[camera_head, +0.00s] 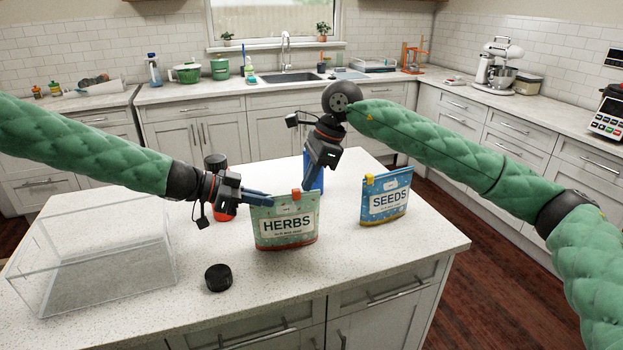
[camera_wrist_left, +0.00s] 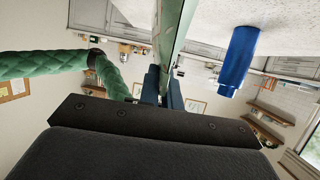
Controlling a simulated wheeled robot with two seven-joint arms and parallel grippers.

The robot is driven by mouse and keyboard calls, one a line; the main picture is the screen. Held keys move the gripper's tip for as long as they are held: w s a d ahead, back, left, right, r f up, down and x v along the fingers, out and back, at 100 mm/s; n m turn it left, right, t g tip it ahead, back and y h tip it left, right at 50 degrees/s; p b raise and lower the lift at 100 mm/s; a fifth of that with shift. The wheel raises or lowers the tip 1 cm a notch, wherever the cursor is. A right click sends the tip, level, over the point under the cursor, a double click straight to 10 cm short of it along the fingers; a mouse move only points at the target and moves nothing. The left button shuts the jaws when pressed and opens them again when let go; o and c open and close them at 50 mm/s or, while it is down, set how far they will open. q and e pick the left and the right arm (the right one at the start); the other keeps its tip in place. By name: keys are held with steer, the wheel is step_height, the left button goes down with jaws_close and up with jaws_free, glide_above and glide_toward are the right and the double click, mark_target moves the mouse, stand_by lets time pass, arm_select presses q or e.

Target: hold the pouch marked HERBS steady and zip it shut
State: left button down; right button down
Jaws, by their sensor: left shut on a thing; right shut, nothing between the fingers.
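The green HERBS pouch (camera_head: 286,228) stands upright on the counter, with an orange zip slider (camera_head: 296,195) on its top edge, right of the middle. My left gripper (camera_head: 264,198) is shut on the pouch's upper left side. In the left wrist view the pouch (camera_wrist_left: 173,30) shows edge-on between the fingers (camera_wrist_left: 163,88). My right gripper (camera_head: 309,184) is shut and empty, pointing down close to the slider at the pouch's top. I cannot tell whether it touches the slider.
A blue SEEDS pouch (camera_head: 385,200) with a yellow slider (camera_head: 369,180) stands to the right. A blue bottle (camera_wrist_left: 240,62) stands behind. A clear open box (camera_head: 95,262) is at left, a black lid (camera_head: 218,277) in front. An orange jar (camera_head: 222,212) is partly hidden by my left gripper.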

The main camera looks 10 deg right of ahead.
mark_target(278, 196)
steer(key=a, duration=0.6)
steer(key=shift+s, duration=0.3)
steer(key=shift+s+a, duration=0.1)
steer(key=shift+a, duration=0.25)
steer(key=shift+f, duration=0.1)
steer(key=shift+d, duration=0.1)
